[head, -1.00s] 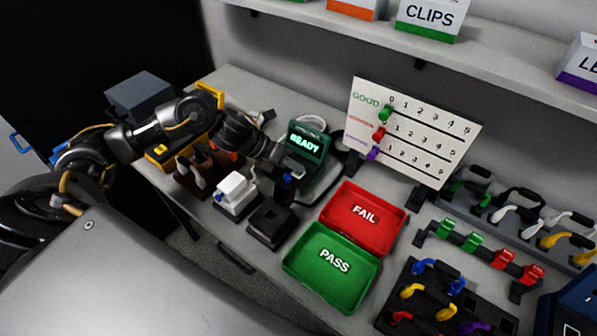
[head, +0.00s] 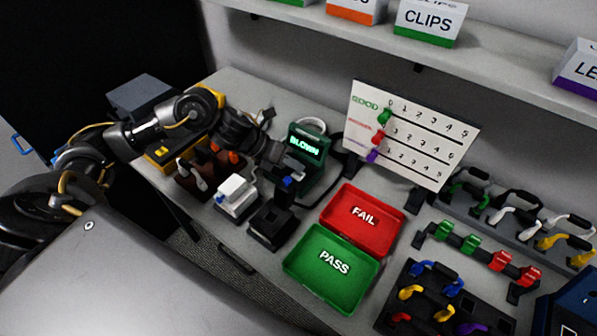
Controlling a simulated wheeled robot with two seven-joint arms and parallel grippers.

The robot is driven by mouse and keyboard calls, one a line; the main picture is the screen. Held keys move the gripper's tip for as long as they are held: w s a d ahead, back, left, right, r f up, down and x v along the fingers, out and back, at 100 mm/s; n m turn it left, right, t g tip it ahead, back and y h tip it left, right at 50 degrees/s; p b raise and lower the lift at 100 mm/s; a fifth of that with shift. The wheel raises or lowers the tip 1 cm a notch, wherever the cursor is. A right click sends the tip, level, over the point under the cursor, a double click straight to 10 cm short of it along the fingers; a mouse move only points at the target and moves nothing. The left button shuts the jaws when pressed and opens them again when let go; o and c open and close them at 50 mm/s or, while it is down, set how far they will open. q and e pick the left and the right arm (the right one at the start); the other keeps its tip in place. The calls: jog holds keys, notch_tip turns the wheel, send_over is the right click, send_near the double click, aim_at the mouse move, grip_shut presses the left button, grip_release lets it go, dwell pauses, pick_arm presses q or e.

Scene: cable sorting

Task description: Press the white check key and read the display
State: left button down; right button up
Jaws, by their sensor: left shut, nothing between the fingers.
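The dark green tester (head: 318,150) stands near the back of the bench, left of the white score board. Its lit display (head: 305,144) reads "BLOWN" in pale green letters. My left gripper (head: 273,154) is shut and empty, at the tester's left front side, a little below the display in the picture. I cannot make out the white check key there; the gripper may hide it, and I cannot tell whether the fingers touch the tester. My right gripper is not in view.
A white block (head: 236,193) and a black block (head: 272,226) stand in front of the tester. A red FAIL tray (head: 388,247) and a green PASS tray (head: 300,265) lie to the right. The score board (head: 455,135) stands behind. Racks of coloured cables fill the right.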

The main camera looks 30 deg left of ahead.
aim_at(294, 174)
pick_arm(q)
jog(key=shift+r+p, duration=1.85)
jog(key=shift+r, duration=0.65)
